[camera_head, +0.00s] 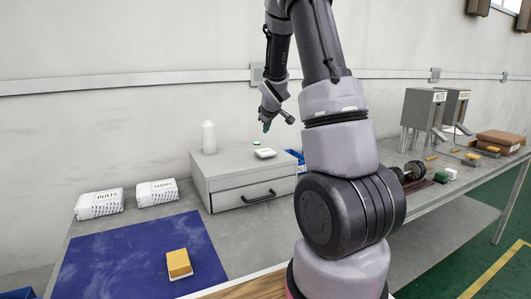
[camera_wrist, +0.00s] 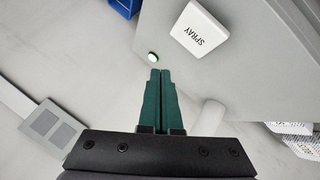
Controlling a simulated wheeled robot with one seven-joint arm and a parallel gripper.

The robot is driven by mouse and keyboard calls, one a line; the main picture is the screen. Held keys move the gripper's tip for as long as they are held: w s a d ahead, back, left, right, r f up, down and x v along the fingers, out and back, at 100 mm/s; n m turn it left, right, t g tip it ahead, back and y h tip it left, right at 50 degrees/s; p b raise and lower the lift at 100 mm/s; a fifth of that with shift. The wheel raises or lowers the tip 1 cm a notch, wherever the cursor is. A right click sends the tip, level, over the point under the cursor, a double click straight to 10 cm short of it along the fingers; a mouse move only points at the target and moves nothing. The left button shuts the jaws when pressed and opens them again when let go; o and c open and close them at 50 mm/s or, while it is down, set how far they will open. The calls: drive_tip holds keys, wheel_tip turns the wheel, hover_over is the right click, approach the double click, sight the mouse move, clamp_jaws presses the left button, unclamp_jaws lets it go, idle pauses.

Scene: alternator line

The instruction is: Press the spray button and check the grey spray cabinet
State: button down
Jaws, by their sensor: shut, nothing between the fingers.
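The grey spray cabinet (camera_head: 228,187) stands on the bench against the wall, with its front drawer and dark handle closed. On its top sits a small round green button (camera_head: 256,143) with a pale rim; it also shows in the wrist view (camera_wrist: 152,57). A white SPRAY sign (camera_wrist: 200,28) lies beside the button. My gripper (camera_head: 266,128) hangs above the cabinet top, fingers pointing down. In the wrist view its green fingers (camera_wrist: 160,71) are together and empty, their tips appearing just short of the button. Contact with the button cannot be seen.
A white bottle (camera_head: 209,138) stands on the cabinet's back left. BOLTS (camera_head: 99,204) and SHIMS (camera_head: 157,192) bags lie to the left.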

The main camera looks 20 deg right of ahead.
sight(266, 150)
drive_tip(key=shift+f, duration=3)
drive_tip(key=shift+f, duration=0.1)
drive_tip(key=shift+f, duration=0.3)
drive_tip(key=shift+f, duration=0.8)
idle(0.4)
drive_tip(key=shift+r, duration=1.2)
drive_tip(key=shift+r, duration=2.55)
